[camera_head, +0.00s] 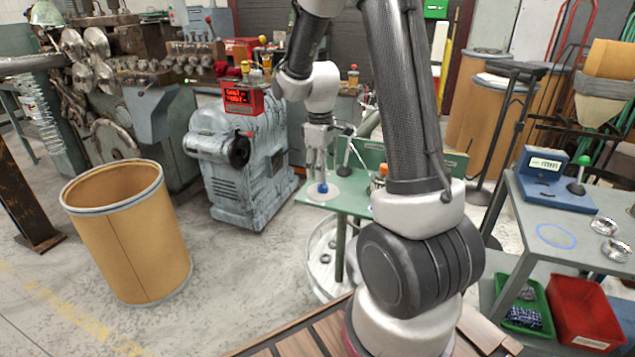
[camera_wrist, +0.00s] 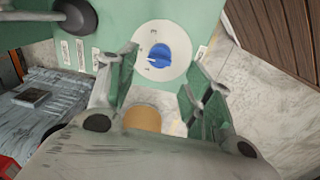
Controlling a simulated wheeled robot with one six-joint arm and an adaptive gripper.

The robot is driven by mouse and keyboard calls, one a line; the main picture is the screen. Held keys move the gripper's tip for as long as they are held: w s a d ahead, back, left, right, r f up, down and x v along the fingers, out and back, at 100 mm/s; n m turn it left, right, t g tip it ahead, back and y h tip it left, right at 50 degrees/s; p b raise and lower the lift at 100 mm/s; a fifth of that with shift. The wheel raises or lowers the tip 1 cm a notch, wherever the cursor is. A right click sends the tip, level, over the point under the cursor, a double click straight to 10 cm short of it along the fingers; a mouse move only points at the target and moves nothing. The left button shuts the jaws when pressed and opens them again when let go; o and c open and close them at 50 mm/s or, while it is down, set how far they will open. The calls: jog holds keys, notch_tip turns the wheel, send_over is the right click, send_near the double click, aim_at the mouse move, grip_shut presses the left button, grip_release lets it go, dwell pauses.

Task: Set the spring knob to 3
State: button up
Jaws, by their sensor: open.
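The spring knob (camera_wrist: 160,55) is a blue knob at the middle of a round white dial plate (camera_wrist: 176,38) on a green surface. Small dark marks ring the plate; one at the top looks like a 3, with others at the left and lower left. A pale mark on the knob faces left or lower left. The knob also shows in the head view (camera_head: 322,188), below my gripper. My gripper (camera_wrist: 160,60) is open, with its fingers either side of the knob in the wrist view. In the head view my gripper (camera_head: 318,172) points down above the plate; contact cannot be told.
The green table (camera_head: 345,201) carries a black-knobbed lever (camera_head: 347,142) beside my gripper. A grey-blue machine (camera_head: 245,160) with a red display (camera_head: 243,98) stands left. A tan drum (camera_head: 128,235) stands on the floor further left. A grey bench (camera_head: 520,200) is at right.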

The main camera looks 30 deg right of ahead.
aim_at(323, 186)
jog(key=f, duration=0.5)
jog(key=shift+d, duration=0.2)
jog(key=shift+c, duration=0.4)
jog(key=c, duration=0.9)
